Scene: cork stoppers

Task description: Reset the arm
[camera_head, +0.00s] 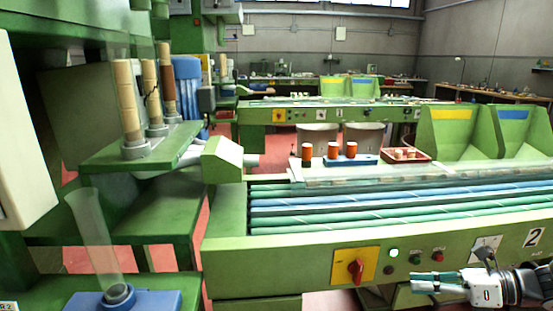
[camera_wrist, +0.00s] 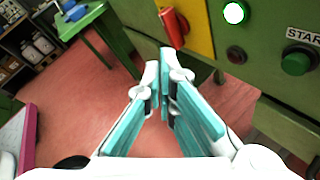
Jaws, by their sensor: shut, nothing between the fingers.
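My gripper (camera_head: 414,282) is at the lower right in the head view, pointing left in front of the green machine's front panel. Its teal-padded fingers also fill the middle of the wrist view (camera_wrist: 162,72), with tips together and nothing between them. My arm comes in from the right edge. The fingers look apart from the panel. No cork stopper is in my gripper.
The green machine (camera_head: 300,240) carries a red knob (camera_head: 356,270) on a yellow plate, a lit green lamp (camera_head: 393,253) and buttons. Orange cups (camera_head: 334,150) and a red tray (camera_head: 405,156) stand behind the rollers. Stacked cork columns (camera_head: 127,100) stand left. Red floor (camera_wrist: 90,95) is open below.

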